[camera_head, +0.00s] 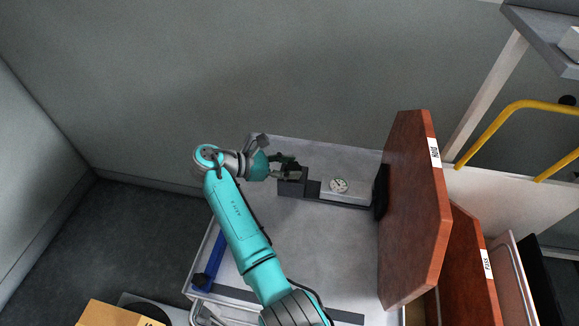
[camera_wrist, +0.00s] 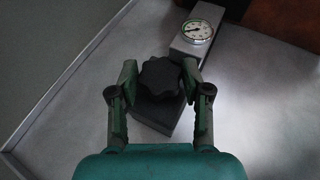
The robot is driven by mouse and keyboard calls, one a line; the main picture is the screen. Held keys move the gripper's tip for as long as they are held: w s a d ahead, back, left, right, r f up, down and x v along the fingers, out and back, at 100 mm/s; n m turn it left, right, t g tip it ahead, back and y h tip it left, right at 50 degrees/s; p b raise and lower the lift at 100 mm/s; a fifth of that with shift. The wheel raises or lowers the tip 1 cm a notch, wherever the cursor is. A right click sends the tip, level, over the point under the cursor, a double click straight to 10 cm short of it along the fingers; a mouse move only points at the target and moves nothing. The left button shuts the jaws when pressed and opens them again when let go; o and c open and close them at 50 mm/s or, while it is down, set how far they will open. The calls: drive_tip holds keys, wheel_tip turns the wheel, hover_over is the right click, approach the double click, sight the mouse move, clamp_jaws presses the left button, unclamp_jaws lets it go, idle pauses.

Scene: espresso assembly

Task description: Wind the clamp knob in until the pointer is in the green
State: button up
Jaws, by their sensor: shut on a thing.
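The black lobed clamp knob (camera_wrist: 159,76) sits at the near end of a dark grey clamp block (camera_wrist: 160,112). My gripper (camera_wrist: 160,82) has one finger on each side of the knob and is shut on it. In the head view my gripper (camera_head: 284,167) reaches the left end of the clamp, where the knob is mostly hidden by the fingers. The round white gauge (camera_head: 340,185) lies on top of the clamp's light bar. In the wrist view the gauge (camera_wrist: 197,32) shows a dark pointer; its colour zones are too small to tell.
The clamp stands on a grey worktop (camera_head: 305,235) with a raised rim. A reddish-brown panel (camera_head: 415,215) stands upright just right of the clamp. A blue strip (camera_head: 208,262) lies along the left edge. The worktop in front of the clamp is clear.

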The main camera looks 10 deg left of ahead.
sight(289, 167)
drive_tip(key=shift+m+g, duration=0.5)
drive_tip(key=shift+g, duration=0.1)
drive_tip(key=o, duration=1.2)
drive_tip(key=shift+c, duration=0.2)
wheel_tip(289, 167, up, 10)
